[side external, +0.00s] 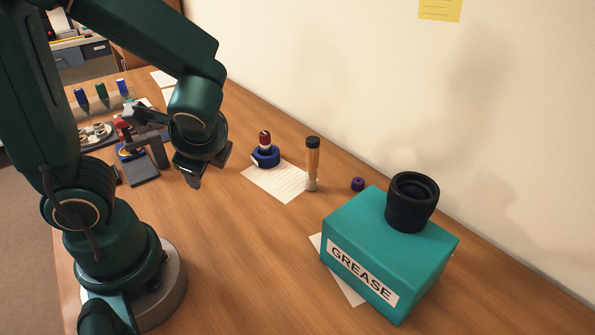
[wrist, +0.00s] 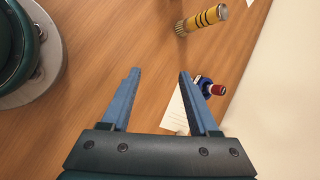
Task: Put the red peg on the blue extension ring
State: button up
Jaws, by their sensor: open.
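The blue extension ring (side external: 268,158) lies on the table at the edge of a white sheet. The red peg (side external: 265,138), with a pale band, stands upright at the ring and appears to be on or in it; its lower end is hidden. In the wrist view the ring (wrist: 204,82) and the peg (wrist: 217,90) show just right of the right finger, which partly covers that area. My gripper (side external: 209,169) is open and empty above the table, left of the ring in the side view. Both blue fingers (wrist: 159,75) show apart in the wrist view.
A teal grease box (side external: 390,250) stands further right. A small purple part (side external: 357,184) lies between. A yellow striped cylinder (wrist: 201,18) is at the wrist view's top. A clamp-like stand (side external: 145,160) is left.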

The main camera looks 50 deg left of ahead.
jog(key=d+r+n+t+h, duration=0.4)
jog(key=d+n+h, duration=0.3)
jog(key=d+n, duration=0.3)
jog(key=shift+s+d+r, duration=0.3)
jog(key=shift+d+r, duration=0.05)
jog(key=shift+r, duration=0.55)
